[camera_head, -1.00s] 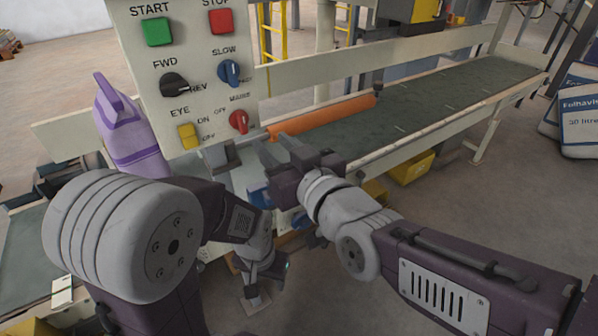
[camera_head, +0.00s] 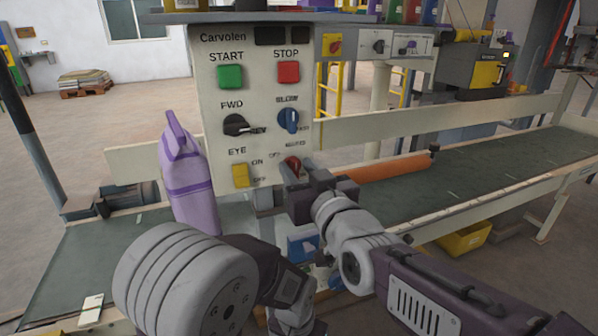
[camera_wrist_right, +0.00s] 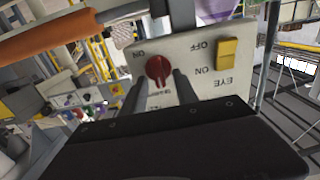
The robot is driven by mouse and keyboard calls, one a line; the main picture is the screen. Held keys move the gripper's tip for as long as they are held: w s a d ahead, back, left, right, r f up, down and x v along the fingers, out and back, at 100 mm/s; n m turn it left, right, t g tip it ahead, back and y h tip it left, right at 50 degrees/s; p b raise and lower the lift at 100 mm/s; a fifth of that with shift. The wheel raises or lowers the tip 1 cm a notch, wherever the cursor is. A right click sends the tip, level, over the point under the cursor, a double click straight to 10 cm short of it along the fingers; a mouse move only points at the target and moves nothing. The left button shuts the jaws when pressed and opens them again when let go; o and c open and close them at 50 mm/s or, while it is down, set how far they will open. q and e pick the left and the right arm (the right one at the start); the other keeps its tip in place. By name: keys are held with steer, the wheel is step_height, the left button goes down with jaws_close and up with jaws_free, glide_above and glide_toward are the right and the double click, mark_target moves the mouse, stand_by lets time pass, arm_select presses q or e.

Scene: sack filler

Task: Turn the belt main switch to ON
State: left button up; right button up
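The belt main switch is a red rotary knob (camera_head: 292,164) at the lower right of the pale control panel (camera_head: 213,103). It also shows in the right wrist view (camera_wrist_right: 158,70), where the label ON appears upside down at its upper left. My right gripper (camera_head: 296,178) is at the knob. In the right wrist view its two fingers (camera_wrist_right: 162,88) are apart, one on each side of the knob; I cannot tell if they touch it. Which label the knob points to is unclear. My left arm shows at the bottom of the head view, its gripper out of view.
A yellow EYE switch (camera_head: 240,175) sits left of the red knob, and a blue knob (camera_head: 288,120) above it. A purple bottle (camera_head: 187,180) stands left of the panel. An orange roller (camera_head: 385,167) and conveyor belt (camera_head: 480,173) lie to the right.

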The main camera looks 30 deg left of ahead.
jaws_close()
steer(key=shift+m, duration=0.4)
steer(key=m+b, duration=0.2)
steer(key=m, duration=0.1)
steer(key=m+b, duration=0.1)
steer(key=shift+w+d+f+m+b, duration=0.2)
steer(key=shift+f+m+b, duration=0.05)
steer(key=shift+m+b, duration=0.1)
steer(key=m+b, duration=0.1)
steer(key=m, duration=0.1)
steer(key=m+b, duration=0.2)
steer(key=shift+w+d+f+m, duration=0.1)
steer(key=shift+f+m, duration=0.05)
steer(key=shift+m, duration=0.1)
steer(key=m+b, duration=0.1)
steer(key=m, duration=0.2)
steer(key=shift+w+m+b, duration=0.1)
steer(key=shift+m+b, duration=0.2)
steer(key=shift+b, duration=0.1)
steer(key=shift+d+f+m+b, duration=0.15)
steer(key=shift+m+b, duration=0.3)
steer(key=shift+m, duration=1.75)
